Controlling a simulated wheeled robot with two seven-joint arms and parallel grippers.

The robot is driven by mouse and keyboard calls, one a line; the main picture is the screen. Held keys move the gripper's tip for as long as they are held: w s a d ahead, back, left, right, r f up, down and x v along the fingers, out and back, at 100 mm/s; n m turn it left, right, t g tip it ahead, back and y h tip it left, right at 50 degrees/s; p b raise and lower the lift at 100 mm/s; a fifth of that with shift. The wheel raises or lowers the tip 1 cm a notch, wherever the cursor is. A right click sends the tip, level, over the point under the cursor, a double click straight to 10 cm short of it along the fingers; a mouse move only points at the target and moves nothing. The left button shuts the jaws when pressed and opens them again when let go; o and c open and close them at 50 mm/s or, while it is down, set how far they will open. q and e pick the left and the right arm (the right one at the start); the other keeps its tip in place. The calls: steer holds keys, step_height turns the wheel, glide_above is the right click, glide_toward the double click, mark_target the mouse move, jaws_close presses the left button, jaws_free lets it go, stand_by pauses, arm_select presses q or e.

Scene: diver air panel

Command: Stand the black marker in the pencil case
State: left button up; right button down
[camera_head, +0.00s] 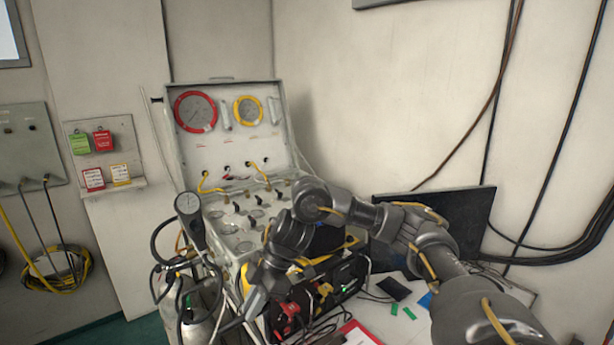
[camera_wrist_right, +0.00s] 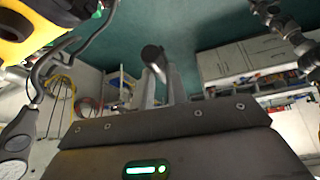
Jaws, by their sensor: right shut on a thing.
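The black marker (camera_wrist_right: 153,57) shows in the right wrist view as a dark, round-ended stick between the fingertips of my right gripper (camera_wrist_right: 160,78). The gripper is shut on it, and the marker's end points toward the camera. In the head view my right gripper (camera_head: 254,302) hangs at the front left of the dark equipment box, with my arm reaching over from the right. The marker is too small to make out there. I cannot make out the pencil case in either view. My left gripper is not in view.
An open air panel case (camera_head: 228,140) with red and yellow gauges stands behind. A handheld gauge (camera_head: 188,204) with black hoses is left of my gripper. A dark equipment box (camera_head: 345,275), a black monitor (camera_head: 470,215) and a red clipboard (camera_head: 358,334) crowd the table.

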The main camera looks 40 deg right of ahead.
steer(key=w+d+r+n+t+h+p, duration=0.2)
steer(key=w+d+r+n+t+p, duration=0.1)
steer(key=d+r+n, duration=0.7)
steer(key=w+d+r+n+t+h+p, duration=0.1)
steer(key=w+d+r+n+t+p, duration=0.3)
steer(key=d+r+n, duration=0.7)
steer(key=shift+w+d+r+n+h+p, duration=0.15)
steer(key=shift+w+d+n+h+p, duration=0.25)
steer(key=shift+w+d+n+p, duration=1.5)
steer(key=shift+s+d+m, duration=0.3)
steer(key=shift+s+d, duration=0.25)
steer(key=shift+s, duration=0.1)
steer(key=shift+f, duration=2.5)
steer(key=shift+f+b, duration=1.25)
steer(key=shift+f, duration=0.5)
